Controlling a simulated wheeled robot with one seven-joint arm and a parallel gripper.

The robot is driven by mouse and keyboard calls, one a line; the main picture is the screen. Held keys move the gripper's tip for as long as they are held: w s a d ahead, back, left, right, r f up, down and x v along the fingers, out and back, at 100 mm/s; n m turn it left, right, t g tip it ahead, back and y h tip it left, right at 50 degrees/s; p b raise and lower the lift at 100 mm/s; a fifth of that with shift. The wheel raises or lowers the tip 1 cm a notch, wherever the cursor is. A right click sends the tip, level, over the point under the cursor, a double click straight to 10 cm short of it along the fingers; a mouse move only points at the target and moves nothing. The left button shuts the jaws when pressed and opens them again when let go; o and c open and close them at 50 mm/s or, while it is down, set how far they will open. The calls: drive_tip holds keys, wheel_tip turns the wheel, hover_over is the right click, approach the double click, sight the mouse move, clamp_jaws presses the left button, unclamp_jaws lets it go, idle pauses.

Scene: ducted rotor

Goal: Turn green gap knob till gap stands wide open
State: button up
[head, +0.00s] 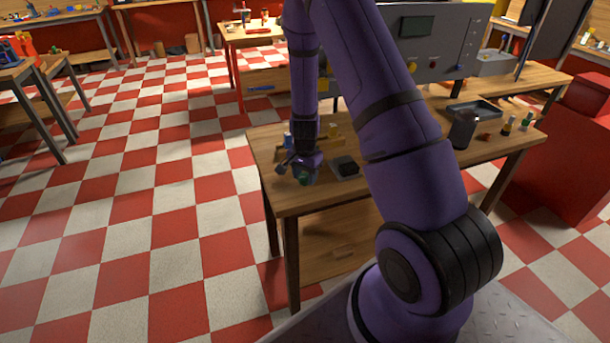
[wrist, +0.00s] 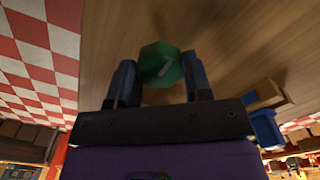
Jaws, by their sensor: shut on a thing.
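The green gap knob (wrist: 160,64) sits between the two fingers of my gripper (wrist: 158,82) in the wrist view. In the head view my gripper (head: 304,172) is low at the front left of the wooden table, and a bit of the green knob (head: 304,178) shows there. The gap that the knob works is not clear in either view.
The wooden table (head: 320,197) also bears a small black block (head: 345,166) right beside my gripper, a dark cup (head: 463,130) and a black tray (head: 474,109) further right. A grey machine panel (head: 425,40) stands behind. Checkered floor lies open on the left.

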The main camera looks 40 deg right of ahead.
sight(305, 176)
idle(0.3)
drive_tip(key=o, duration=0.9)
wheel_tip(305, 176, up, 11)
drive_tip(key=shift+f, duration=0.1)
idle(0.4)
